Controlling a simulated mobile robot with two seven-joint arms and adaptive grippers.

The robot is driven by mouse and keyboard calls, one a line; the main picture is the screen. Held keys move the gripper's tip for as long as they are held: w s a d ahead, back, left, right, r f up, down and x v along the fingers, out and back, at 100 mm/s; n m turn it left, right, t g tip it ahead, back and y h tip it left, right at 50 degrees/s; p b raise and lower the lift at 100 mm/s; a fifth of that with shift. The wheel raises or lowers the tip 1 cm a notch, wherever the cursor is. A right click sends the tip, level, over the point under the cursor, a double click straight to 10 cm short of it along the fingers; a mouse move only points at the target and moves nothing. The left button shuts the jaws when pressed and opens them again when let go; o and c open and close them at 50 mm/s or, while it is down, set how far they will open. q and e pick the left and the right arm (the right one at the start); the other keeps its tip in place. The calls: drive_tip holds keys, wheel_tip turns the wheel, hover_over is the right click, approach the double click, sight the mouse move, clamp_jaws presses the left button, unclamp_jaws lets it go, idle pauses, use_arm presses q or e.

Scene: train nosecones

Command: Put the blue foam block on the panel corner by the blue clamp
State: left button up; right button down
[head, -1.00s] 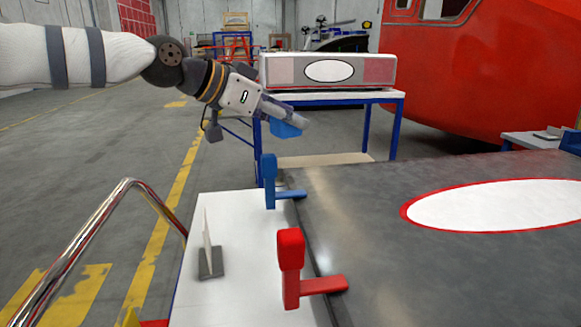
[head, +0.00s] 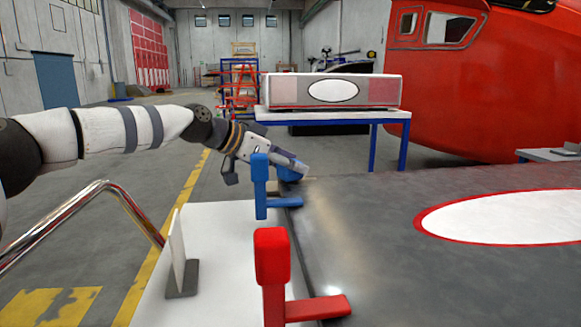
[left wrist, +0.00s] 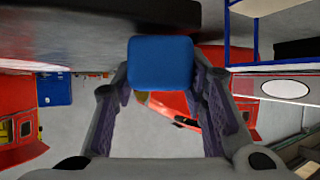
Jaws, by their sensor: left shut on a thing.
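The blue foam block (left wrist: 160,62) is held between the fingers of my left gripper (left wrist: 163,85) in the left wrist view. In the head view my left gripper (head: 298,170) is just behind the blue clamp (head: 261,186), at the far left corner of the grey panel (head: 370,215). Only a small part of the block (head: 289,173) shows there, partly hidden by the gripper. It is at or just above the panel corner; I cannot tell whether it touches. The blue clamp stands upright on the panel's left edge. My right gripper is not in view.
A red clamp (head: 272,275) grips the panel's left edge nearer to me. A white table (head: 220,240) bears a small upright card holder (head: 180,265). A chrome rail (head: 75,215) curves at the left. A long box (head: 335,91) stands on a blue-legged table behind.

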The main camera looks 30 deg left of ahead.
use_arm(q)
drive_tip(key=shift+f, duration=0.1)
drive_tip(key=shift+f, duration=0.15)
drive_tip(key=o, duration=0.9)
drive_tip(key=shift+o, duration=0.2)
drive_tip(key=p+v, duration=0.3)
drive_tip(key=v, duration=0.9)
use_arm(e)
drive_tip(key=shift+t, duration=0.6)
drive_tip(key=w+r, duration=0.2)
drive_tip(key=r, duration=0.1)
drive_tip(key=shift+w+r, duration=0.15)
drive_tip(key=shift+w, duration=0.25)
